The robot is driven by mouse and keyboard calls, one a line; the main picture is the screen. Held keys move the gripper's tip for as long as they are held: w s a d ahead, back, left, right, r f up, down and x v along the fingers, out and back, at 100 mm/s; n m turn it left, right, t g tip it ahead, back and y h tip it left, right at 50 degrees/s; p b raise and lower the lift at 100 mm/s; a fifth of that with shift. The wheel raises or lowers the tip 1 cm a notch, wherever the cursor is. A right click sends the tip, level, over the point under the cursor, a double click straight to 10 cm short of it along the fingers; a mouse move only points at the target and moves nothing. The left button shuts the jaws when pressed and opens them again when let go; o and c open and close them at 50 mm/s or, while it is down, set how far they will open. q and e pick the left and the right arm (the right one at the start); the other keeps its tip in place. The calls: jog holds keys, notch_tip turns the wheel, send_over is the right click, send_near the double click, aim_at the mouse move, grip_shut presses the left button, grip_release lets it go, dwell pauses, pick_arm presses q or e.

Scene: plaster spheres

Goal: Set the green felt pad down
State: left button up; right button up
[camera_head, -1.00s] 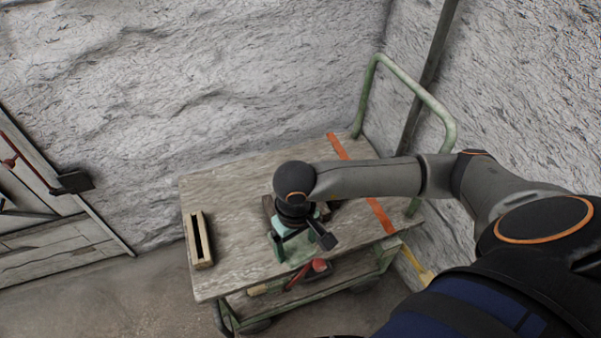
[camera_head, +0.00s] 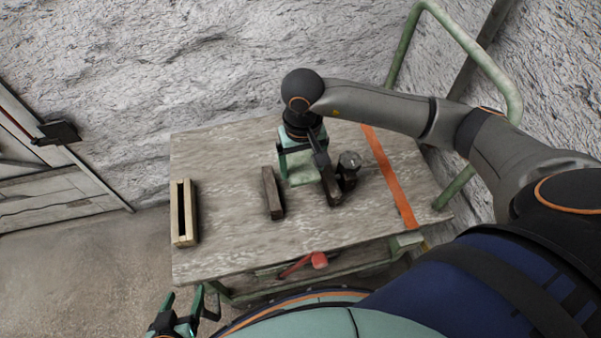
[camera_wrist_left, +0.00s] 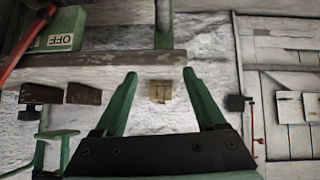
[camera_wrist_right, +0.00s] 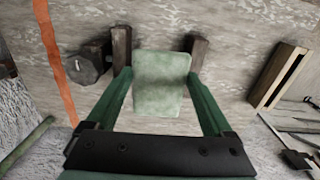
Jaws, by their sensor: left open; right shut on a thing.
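The green felt pad (camera_head: 303,172) is in my right gripper (camera_head: 301,158), over the cart top. In the right wrist view the pad (camera_wrist_right: 160,85) sits flat between the two fingers, its far end past the fingertips. It lies between two dark wooden blocks there; I cannot tell whether it touches the cart top. My left gripper (camera_head: 187,310) is low at the front left, below the cart's edge. In the left wrist view its fingers (camera_wrist_left: 160,74) are apart with nothing between them.
The wooden cart top (camera_head: 230,235) carries a dark block (camera_head: 272,192), a dark piece with a round knob (camera_head: 349,162), a slotted pale wooden box (camera_head: 184,212) and an orange strip (camera_head: 388,175). A green handle (camera_head: 480,55) rises at right. The front left top is bare.

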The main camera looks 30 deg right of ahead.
pick_arm(q)
jog(key=shift+w+d+f+b, duration=0.2)
jog(key=shift+f+b, duration=0.25)
jog(key=shift+f, duration=0.2)
pick_arm(e)
jog(key=shift+w+a+f, duration=0.1)
jog(key=shift+w+f, duration=0.4)
jog(key=shift+f, duration=0.05)
pick_arm(q)
jog(key=shift+r, duration=0.25)
pick_arm(e)
jog(key=shift+r+m, duration=0.1)
jog(key=shift+m, duration=0.2)
pick_arm(q)
jog(key=shift+f, duration=0.1)
